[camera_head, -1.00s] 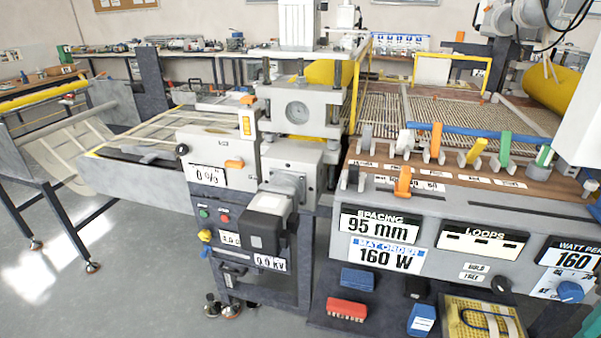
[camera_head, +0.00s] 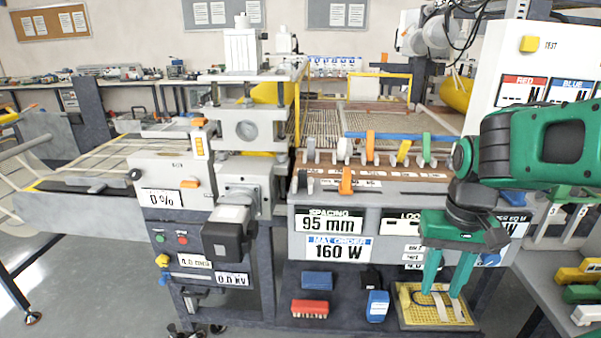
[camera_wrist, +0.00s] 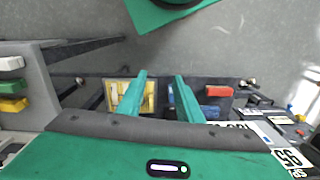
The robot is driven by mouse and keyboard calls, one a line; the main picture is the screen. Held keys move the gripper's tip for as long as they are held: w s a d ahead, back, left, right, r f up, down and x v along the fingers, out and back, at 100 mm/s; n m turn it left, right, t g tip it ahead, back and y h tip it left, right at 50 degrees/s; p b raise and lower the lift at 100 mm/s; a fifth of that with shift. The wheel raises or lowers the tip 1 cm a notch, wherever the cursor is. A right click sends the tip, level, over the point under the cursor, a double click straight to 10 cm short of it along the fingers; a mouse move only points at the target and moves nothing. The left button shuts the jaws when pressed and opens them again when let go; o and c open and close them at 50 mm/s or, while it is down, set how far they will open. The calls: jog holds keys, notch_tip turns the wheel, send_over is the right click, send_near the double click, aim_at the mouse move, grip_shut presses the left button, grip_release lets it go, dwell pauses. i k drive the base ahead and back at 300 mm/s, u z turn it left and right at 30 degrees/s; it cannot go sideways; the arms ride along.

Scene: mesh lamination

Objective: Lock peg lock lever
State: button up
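A row of coloured clips or levers stands along the brown strip of the bench, with an orange one (camera_head: 370,146), a yellow one (camera_head: 403,151) and a green one (camera_head: 427,149). A separate orange lever (camera_head: 346,181) stands upright in front of them, above the spacing display. No label shows which is the peg lock lever. My green gripper (camera_head: 444,285) hangs pointing down in front of the bench's right part, right of and below these levers. It is open and empty, its two fingers apart in the wrist view (camera_wrist: 160,80). It touches no lever.
A yellow tray (camera_head: 408,318) lies low below my gripper. A red block (camera_head: 310,308) and blue blocks (camera_head: 377,306) lie left of it on the lower shelf. The grey press (camera_head: 247,150) stands left. A side table (camera_head: 560,238) with coloured blocks is at right.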

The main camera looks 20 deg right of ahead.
aim_at(302, 182)
jog(key=u, duration=1.05)
jog(key=k, duration=1.05)
jog(key=z, duration=0.7)
jog(key=i, duration=0.5)
jog(key=u, duration=0.05)
